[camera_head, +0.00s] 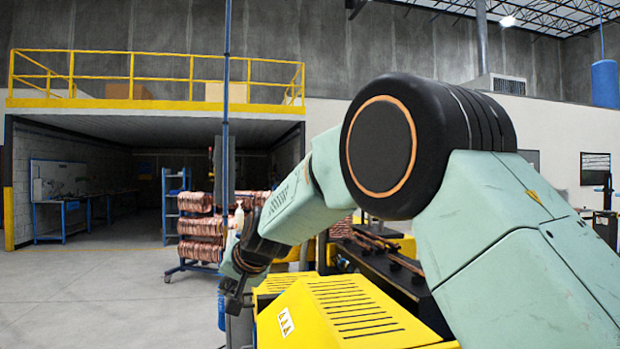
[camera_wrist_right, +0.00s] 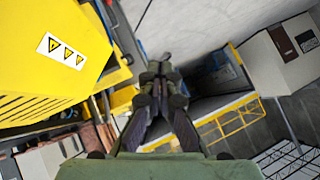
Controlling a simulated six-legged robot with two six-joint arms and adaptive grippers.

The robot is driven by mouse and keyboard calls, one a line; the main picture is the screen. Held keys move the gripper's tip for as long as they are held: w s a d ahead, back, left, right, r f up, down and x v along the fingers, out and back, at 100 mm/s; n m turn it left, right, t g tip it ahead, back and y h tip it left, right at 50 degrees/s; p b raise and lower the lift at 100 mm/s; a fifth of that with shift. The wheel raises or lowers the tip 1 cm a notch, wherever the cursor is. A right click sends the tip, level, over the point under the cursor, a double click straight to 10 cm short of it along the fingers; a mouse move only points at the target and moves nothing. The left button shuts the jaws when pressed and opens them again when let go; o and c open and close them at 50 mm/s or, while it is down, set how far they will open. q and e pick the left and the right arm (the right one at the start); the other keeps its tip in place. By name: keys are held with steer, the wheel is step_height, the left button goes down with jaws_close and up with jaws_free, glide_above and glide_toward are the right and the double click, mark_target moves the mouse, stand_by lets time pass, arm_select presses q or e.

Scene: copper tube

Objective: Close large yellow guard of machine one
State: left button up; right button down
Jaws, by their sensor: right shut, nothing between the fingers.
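The large yellow guard (camera_head: 345,312) has dark slots on top and a white warning label on its front-left face. It fills the bottom middle of the head view, and I cannot tell how far open it stands. In the right wrist view the yellow guard (camera_wrist_right: 75,22) with its label is at upper left. My right gripper (camera_head: 234,298) is shut and empty, just left of the guard, pointing down. It also shows in the wrist view (camera_wrist_right: 158,68), beside the guard's edge; I cannot tell whether it touches. My left gripper is not in view.
A second slotted yellow panel (camera_head: 282,284) lies behind the guard. A dark machine bed (camera_head: 395,272) with copper tubes is to its right. A wheeled rack of copper coils (camera_head: 203,235) stands behind. The floor (camera_head: 100,290) at left is clear.

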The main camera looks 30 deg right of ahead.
step_height(320, 180, down, 21)
steer(key=d+b, duration=0.1)
steer(key=b, duration=1.6)
steer(key=shift+s+b, duration=0.2)
steer(key=shift+b, duration=0.1)
steer(key=shift+d, duration=0.15)
steer(key=shift+r, duration=0.1)
